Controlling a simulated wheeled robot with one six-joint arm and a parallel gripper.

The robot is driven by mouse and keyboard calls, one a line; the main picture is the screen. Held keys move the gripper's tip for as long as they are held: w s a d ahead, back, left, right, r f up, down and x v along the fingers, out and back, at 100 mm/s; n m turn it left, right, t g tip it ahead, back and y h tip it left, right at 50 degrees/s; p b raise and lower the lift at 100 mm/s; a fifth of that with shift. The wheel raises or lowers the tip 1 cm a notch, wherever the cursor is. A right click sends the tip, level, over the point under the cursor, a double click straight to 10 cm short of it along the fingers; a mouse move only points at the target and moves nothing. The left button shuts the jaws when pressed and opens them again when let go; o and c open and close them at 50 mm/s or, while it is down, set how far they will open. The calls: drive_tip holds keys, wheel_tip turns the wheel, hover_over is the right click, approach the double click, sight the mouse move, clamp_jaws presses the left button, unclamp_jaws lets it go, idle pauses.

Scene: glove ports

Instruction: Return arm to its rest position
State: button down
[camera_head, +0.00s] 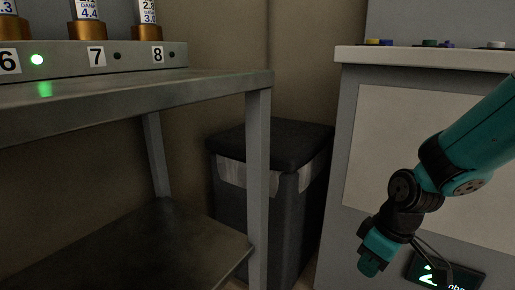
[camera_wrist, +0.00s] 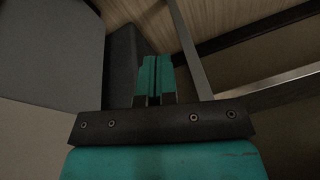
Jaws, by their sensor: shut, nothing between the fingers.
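My gripper (camera_head: 369,266) hangs at the lower right in the head view, in front of the grey cabinet. It points down and touches nothing that I can see. In the wrist view my gripper (camera_wrist: 154,80) shows its two teal fingers side by side, shut with nothing between them. My teal arm comes in from the right edge of the head view and bends downward at a black joint.
A metal shelf table (camera_head: 217,84) at left bears a numbered strip (camera_head: 75,58) with a green light at 6. A dark lidded bin (camera_head: 270,145) stands between it and the cabinet (camera_head: 349,120). Small coloured items (camera_head: 379,42) lie on the cabinet top.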

drive_tip(key=s+a+r+m+y+p, duration=0.1)
drive_tip(key=s+a+r+p, duration=0.25)
drive_tip(key=s+r, duration=0.55)
drive_tip(key=s+a+r+y+p, duration=0.15)
drive_tip(key=s+a+r, duration=0.25)
drive_tip(key=s+r, duration=0.5)
wheel_tip(320, 180, up, 37)
drive_tip(key=w+p, duration=0.1)
drive_tip(key=p, duration=3.5)
drive_tip(key=shift+g+h, duration=0.3)
drive_tip(key=shift+h, duration=0.15)
drive_tip(key=shift+d+f, duration=0.1)
drive_tip(key=shift+d, duration=0.1)
